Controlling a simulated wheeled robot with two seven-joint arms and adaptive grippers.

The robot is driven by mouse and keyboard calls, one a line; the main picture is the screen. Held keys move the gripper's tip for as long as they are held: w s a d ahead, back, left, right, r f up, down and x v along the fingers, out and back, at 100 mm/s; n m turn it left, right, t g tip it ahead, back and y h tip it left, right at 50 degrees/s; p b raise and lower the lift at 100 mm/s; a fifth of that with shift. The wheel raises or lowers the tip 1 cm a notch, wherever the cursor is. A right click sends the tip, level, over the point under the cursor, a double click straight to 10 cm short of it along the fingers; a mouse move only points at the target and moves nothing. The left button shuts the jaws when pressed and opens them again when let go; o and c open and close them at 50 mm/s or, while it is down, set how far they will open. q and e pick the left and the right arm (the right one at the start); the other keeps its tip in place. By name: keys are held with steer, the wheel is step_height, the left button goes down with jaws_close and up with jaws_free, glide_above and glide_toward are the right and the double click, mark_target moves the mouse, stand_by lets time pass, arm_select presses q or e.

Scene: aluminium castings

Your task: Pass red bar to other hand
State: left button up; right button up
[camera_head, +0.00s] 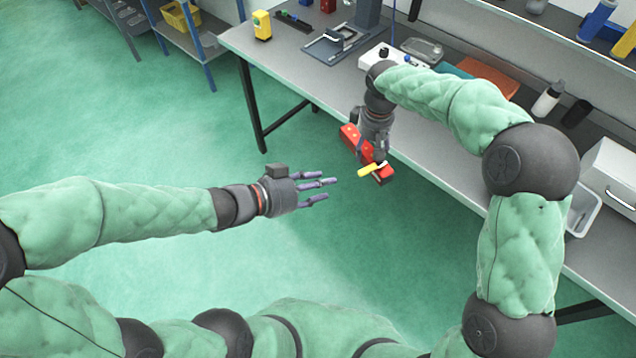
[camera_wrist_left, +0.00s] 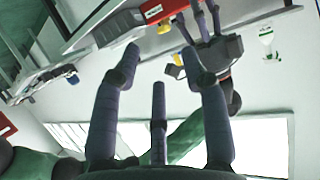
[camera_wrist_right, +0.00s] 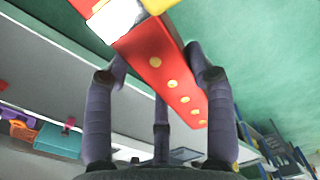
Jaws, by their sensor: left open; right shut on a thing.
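The red bar (camera_wrist_right: 170,72) is a long red block with a row of yellow dots, and a yellow and a white part show at its near end in the right wrist view. My right gripper (camera_head: 372,152) is shut on the red bar (camera_head: 351,137) and holds it in the air off the bench's front edge. My left gripper (camera_head: 325,190) is open and empty, left of the bar and a little lower in the head view, with a gap between them. In the left wrist view the red bar (camera_wrist_left: 160,10) shows at the top, beyond the open fingers (camera_wrist_left: 160,75).
The grey bench (camera_head: 285,62) runs along the back and right, carrying a yellow device (camera_head: 262,25), an orange tray (camera_head: 488,75), a white bottle (camera_head: 547,98) and a white drawer box (camera_head: 612,165). A shelf rack (camera_head: 185,40) stands at the back left. Green floor is clear.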

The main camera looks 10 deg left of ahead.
mark_target(360, 176)
arm_select(q)
steer(key=x, duration=1.1)
steer(key=shift+w+d, duration=0.2)
steer(key=shift+d, duration=0.2)
jaws_close()
arm_select(e)
steer(key=o, duration=1.4)
